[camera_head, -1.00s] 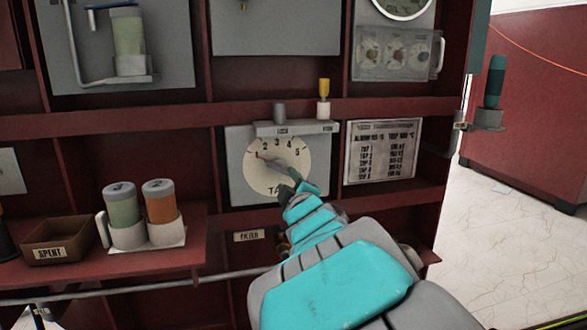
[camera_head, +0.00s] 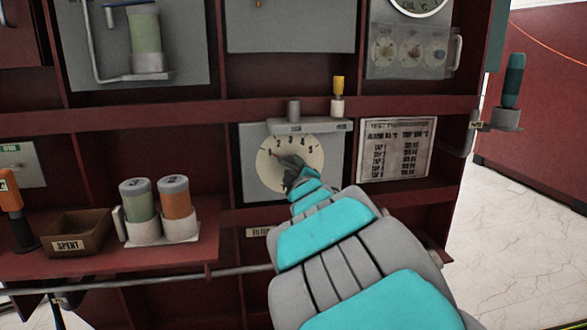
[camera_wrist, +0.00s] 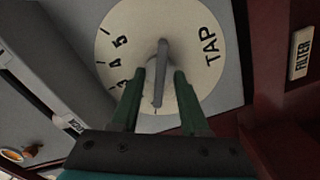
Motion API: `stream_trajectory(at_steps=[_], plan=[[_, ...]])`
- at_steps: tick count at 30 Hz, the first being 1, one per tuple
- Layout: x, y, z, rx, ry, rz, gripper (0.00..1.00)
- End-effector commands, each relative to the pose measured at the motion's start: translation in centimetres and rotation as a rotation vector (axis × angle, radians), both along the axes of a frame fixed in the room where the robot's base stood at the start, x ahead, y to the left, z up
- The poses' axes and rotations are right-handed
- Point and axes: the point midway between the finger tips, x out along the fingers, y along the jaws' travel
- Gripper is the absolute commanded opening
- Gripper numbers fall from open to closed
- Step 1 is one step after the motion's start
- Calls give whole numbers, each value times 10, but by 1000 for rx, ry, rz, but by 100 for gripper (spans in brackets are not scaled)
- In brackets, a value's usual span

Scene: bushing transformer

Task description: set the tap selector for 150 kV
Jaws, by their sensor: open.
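The tap selector is a round cream dial (camera_head: 312,158) numbered 1 to 5 on a grey plate, with a grey pointer handle. In the wrist view the dial (camera_wrist: 120,30) shows 3, 4, 5 and "TAP", and the handle (camera_wrist: 161,70) lies between my fingers. My gripper (camera_head: 290,168) is at the dial, its green fingers open on both sides of the handle; contact cannot be told. In the head view it covers most of the handle, so the number pointed to is unclear. A printed placard (camera_head: 396,150) with tap rows hangs right of the dial; its values are too blurred to read.
A small shelf (camera_head: 292,127) above the dial holds a grey peg and a yellow-topped peg (camera_head: 339,95). Left are green (camera_head: 137,205) and orange (camera_head: 175,203) canisters and a "SPENT" bin (camera_head: 75,232). The red frame's lower ledge and a "FILTER" label (camera_wrist: 301,53) are close by.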

Motion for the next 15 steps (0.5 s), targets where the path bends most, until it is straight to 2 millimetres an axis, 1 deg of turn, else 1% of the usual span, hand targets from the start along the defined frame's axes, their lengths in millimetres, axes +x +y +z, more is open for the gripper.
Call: stream_trajectory(at_steps=[5,15], plan=[[0,0,0,0,0,0,45],[0,0,0,1,-1,0,7]])
